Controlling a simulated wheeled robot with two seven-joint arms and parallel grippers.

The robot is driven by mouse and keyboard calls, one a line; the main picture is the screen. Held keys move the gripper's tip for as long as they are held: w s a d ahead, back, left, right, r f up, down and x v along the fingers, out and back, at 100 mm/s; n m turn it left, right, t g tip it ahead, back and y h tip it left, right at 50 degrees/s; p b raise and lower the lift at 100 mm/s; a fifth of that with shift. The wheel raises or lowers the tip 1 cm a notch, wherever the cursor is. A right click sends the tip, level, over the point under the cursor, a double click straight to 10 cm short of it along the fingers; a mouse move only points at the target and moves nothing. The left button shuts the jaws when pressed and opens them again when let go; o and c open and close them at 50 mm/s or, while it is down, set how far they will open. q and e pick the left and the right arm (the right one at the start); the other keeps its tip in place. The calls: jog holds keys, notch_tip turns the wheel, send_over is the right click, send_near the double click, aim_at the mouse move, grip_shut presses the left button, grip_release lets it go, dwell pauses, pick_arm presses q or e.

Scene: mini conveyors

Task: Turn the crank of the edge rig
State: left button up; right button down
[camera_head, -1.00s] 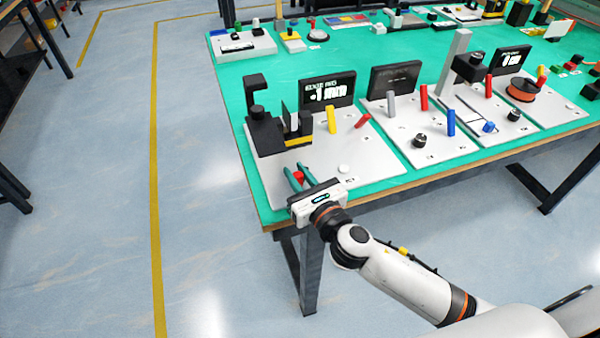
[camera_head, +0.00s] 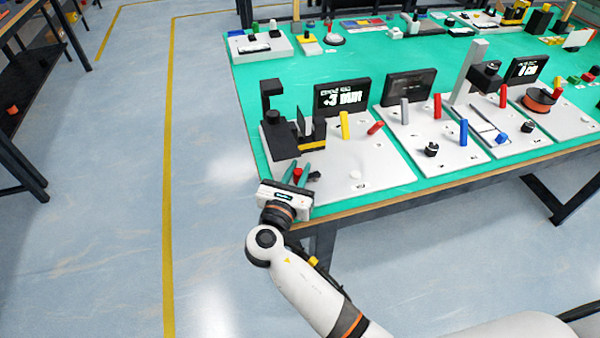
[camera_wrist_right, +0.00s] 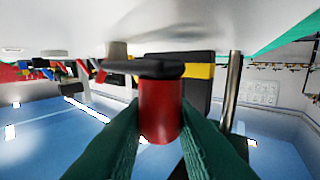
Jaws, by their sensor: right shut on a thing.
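The edge rig is the leftmost white plate (camera_head: 375,172) on the green table, with a black and yellow column unit (camera_head: 280,136) and a black display (camera_head: 342,95) whose text seems to start with "+3". My right gripper (camera_head: 297,174) is at the rig's front left corner, its green fingers shut on the red crank knob (camera_head: 297,173). In the right wrist view the red knob (camera_wrist_right: 160,108) stands between both fingers, joined to a dark crank arm (camera_wrist_right: 145,67). A yellow lever (camera_head: 345,125) and a red lever (camera_head: 375,128) stand upright or tilted on the plate. My left gripper is not in view.
Similar rigs with a grey post (camera_head: 470,72) and a blue lever (camera_head: 463,132) stand to the right. More items line the table's (camera_head: 285,75) far side. Open floor lies left of the table, with a yellow line (camera_head: 168,150).

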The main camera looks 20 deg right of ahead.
jog(key=shift+w+m+g+h, duration=0.2)
jog(key=shift+m+g+h, duration=0.2)
jog(key=shift+m+h, duration=0.15)
jog(key=c, duration=1.3)
grip_release()
jog(key=shift+d, duration=0.1)
